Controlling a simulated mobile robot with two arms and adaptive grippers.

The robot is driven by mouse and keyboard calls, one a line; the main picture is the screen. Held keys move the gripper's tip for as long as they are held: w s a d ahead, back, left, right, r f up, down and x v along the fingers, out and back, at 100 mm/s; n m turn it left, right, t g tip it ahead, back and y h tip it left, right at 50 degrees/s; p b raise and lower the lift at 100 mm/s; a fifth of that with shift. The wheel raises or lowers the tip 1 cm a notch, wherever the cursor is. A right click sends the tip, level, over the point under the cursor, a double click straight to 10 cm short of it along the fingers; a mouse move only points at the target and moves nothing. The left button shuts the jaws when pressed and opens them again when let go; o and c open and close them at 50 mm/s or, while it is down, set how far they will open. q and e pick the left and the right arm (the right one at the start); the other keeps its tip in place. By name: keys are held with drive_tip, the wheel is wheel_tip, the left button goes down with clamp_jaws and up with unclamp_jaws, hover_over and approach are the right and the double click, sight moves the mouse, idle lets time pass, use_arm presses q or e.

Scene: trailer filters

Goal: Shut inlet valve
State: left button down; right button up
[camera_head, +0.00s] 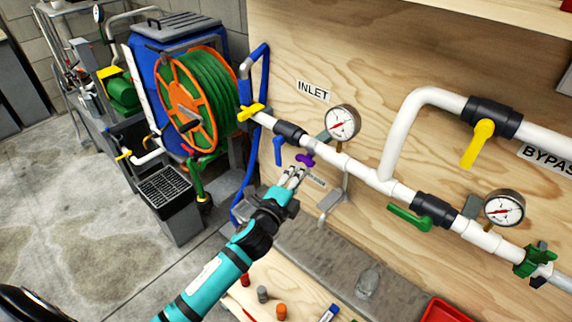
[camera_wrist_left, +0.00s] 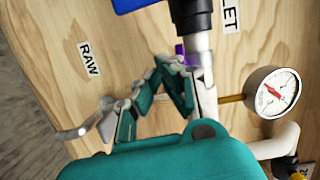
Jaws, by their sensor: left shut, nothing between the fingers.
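The INLET label (camera_head: 313,90) is on the plywood panel above a white pipe. Below it, a black valve body (camera_head: 290,131) has a blue lever (camera_head: 278,151) pointing down, crosswise to the pipe. The blue lever (camera_wrist_left: 132,4) and black body (camera_wrist_left: 190,14) are partly cut off at the top of the left wrist view. A small purple handle (camera_head: 305,160) sits under the pipe. My left gripper (camera_head: 297,172) is shut and empty just below the purple handle. In the wrist view its fingertips (camera_wrist_left: 172,62) are close to the purple part (camera_wrist_left: 180,50); contact is unclear.
A pressure gauge (camera_head: 342,123) stands right of the gripper. A yellow handle (camera_head: 250,112) is on the left pipe end near the hose reel (camera_head: 190,100). A green lever (camera_head: 409,218) and yellow bypass lever (camera_head: 478,142) are farther right. A grey ledge (camera_head: 330,255) lies below.

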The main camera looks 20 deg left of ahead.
sight(278, 153)
use_arm(q)
drive_tip(key=a, duration=0.2)
drive_tip(key=w+a+p, duration=0.1)
drive_tip(key=a, duration=0.1)
drive_tip(key=shift+w+f, duration=0.1)
drive_tip(key=shift+d, duration=0.1)
drive_tip(key=shift+w+a+f+m+b, duration=0.15)
drive_tip(key=shift+a+m+b, duration=0.25)
drive_tip(key=shift+a+b, duration=0.2)
